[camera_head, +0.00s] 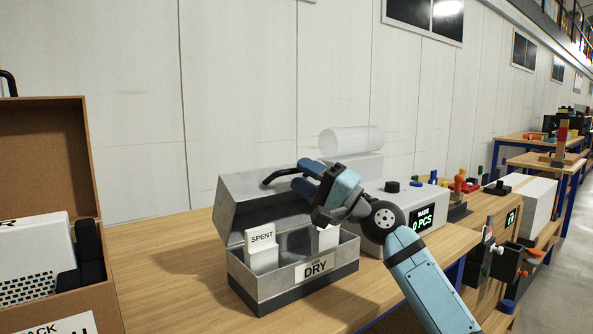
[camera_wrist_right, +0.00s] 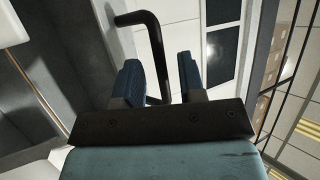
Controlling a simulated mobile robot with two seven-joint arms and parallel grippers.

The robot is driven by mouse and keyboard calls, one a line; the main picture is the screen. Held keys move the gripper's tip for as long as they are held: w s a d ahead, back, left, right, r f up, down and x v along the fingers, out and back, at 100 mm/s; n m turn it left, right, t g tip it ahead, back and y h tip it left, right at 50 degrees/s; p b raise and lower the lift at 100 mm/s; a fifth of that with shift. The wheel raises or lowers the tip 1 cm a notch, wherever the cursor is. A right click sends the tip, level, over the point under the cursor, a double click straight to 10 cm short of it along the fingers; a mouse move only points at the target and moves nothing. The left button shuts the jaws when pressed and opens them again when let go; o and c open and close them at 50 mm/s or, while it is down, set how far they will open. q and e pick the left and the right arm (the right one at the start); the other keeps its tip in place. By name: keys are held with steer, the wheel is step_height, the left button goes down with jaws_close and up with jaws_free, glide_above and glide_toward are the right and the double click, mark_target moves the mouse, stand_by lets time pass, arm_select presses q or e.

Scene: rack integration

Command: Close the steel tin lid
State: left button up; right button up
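The steel tin (camera_head: 265,286) stands on the wooden bench, with "SPENT" and "DRY" labels on its parts. Its grey lid (camera_head: 238,208) is raised, tilted open at the back. A black bar handle (camera_head: 284,174) sticks out from the lid. My right gripper (camera_head: 304,178) is at the lid's upper right, by the handle. In the right wrist view the two blue fingers (camera_wrist_right: 158,80) are apart, with the lower end of the black handle (camera_wrist_right: 155,50) showing between them. I cannot tell whether they touch it. The lid's grey surface (camera_wrist_right: 55,50) fills the left of that view. My left gripper is not in view.
A cardboard box (camera_head: 45,150) with a white perforated object (camera_head: 35,255) stands at the left. A white counter machine (camera_head: 420,215) reading "0 PCS" stands right of the tin. Bare bench (camera_head: 165,265) lies between box and tin.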

steer(key=v, duration=1.1)
steer(key=shift+d+p, duration=0.2)
steer(key=shift+p, duration=0.2)
steer(key=shift+s+f, duration=0.1)
steer(key=shift+s, duration=0.05)
